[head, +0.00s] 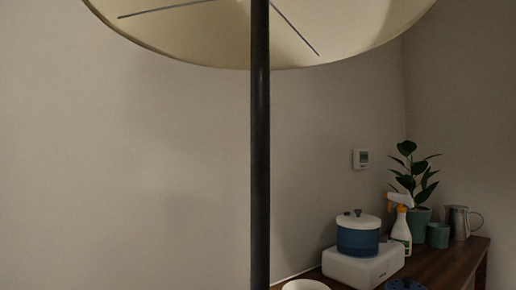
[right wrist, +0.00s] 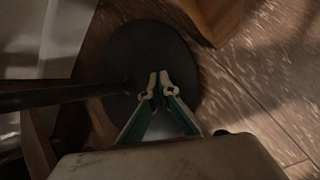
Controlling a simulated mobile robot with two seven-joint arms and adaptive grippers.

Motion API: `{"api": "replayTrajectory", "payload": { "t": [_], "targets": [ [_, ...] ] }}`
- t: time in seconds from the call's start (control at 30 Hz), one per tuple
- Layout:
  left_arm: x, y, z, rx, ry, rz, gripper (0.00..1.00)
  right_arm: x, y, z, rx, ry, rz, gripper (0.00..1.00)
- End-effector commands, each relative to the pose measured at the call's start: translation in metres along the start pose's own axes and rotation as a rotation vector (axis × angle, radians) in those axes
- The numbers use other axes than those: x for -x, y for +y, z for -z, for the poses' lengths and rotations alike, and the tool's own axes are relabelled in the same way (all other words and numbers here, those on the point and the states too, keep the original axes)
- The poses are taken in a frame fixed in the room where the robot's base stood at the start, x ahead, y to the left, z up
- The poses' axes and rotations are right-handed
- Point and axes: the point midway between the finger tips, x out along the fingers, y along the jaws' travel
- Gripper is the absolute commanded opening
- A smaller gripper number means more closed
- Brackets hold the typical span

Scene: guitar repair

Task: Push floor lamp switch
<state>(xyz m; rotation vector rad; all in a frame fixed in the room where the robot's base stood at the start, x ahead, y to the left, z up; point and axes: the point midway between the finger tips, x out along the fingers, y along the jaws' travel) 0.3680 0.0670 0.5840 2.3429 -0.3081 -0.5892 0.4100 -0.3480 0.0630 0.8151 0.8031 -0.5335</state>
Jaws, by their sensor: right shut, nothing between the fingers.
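The floor lamp's dark pole (head: 260,150) stands upright in the middle of the head view, with its wide cream shade (head: 200,35) at the top. In the right wrist view the pole (right wrist: 60,95) comes in from the left, and the round dark lamp base (right wrist: 125,50) lies on the floor. My right gripper (right wrist: 158,80) is shut and empty. Its fingertips appear in front of the base, to the right of the pole and apart from it. I cannot make out a switch in either view. My left gripper is not in view.
A wooden table (head: 450,265) at right holds a white box (head: 365,268) with a blue pot (head: 357,236), a spray bottle (head: 401,228), a plant (head: 413,175) and a metal jug (head: 459,222). A brown wooden piece (right wrist: 215,18) is near the lamp base. The wall at left is bare.

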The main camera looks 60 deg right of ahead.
Motion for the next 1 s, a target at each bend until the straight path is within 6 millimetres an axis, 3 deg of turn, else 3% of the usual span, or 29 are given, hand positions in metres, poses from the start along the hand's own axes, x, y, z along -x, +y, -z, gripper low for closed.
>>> {"api": "replayTrajectory", "payload": {
  "t": [1.0],
  "targets": [
    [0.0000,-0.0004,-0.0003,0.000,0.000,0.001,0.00,-0.0084,-0.0040,0.0044,0.000,0.000,0.000,0.00]
  ]
}}
